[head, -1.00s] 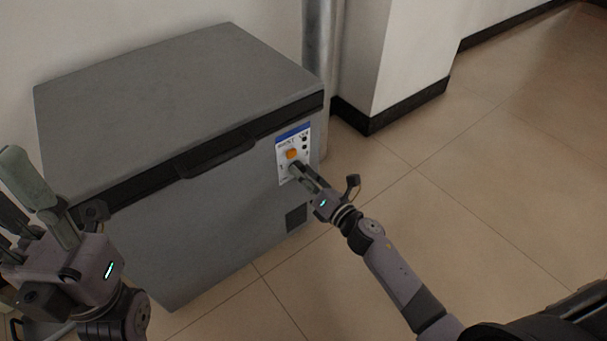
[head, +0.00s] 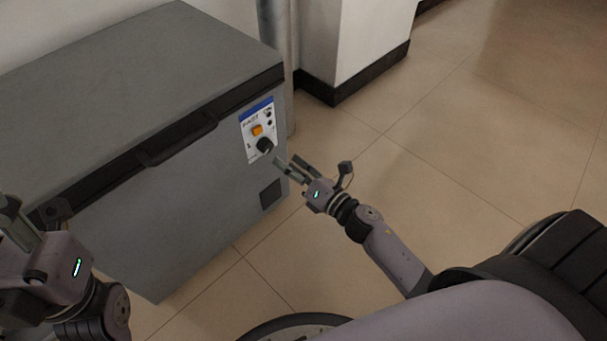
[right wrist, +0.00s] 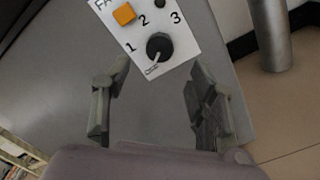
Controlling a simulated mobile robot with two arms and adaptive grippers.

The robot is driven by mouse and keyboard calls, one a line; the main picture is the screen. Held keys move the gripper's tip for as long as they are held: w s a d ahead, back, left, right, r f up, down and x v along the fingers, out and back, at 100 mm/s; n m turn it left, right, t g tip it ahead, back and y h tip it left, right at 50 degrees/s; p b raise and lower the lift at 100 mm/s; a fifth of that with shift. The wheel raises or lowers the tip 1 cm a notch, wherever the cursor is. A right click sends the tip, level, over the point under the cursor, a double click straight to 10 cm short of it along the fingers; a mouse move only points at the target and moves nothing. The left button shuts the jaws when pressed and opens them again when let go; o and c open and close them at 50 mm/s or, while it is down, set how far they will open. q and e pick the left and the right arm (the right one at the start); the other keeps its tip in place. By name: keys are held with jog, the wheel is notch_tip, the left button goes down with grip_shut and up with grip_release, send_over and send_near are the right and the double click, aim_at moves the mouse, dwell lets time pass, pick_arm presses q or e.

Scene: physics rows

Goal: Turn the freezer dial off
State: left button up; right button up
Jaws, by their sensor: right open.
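The grey chest freezer (head: 130,190) stands at the left with its lid closed. Its white control panel (head: 252,117) carries an orange switch (head: 257,130) and the black dial (head: 264,145). In the right wrist view the dial (right wrist: 160,45) has a pale pointer line aimed down and slightly left, at a small label beyond the 1, 2 and 3 marks; I cannot read it surely. My right gripper (head: 286,160) is open and empty, just off the panel, with the dial ahead between its fingers and apart from them. My left gripper (head: 22,228) is partly cut off at the left edge.
A grey pipe (head: 280,50) and a white wall corner (head: 345,45) with dark skirting stand behind the freezer's right end. A black handle (head: 178,142) juts from the freezer's front. The tiled floor (head: 470,130) to the right is clear.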

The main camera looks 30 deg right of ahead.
jog(key=v, duration=0.5)
jog(key=shift+s, duration=0.15)
dwell(0.3)
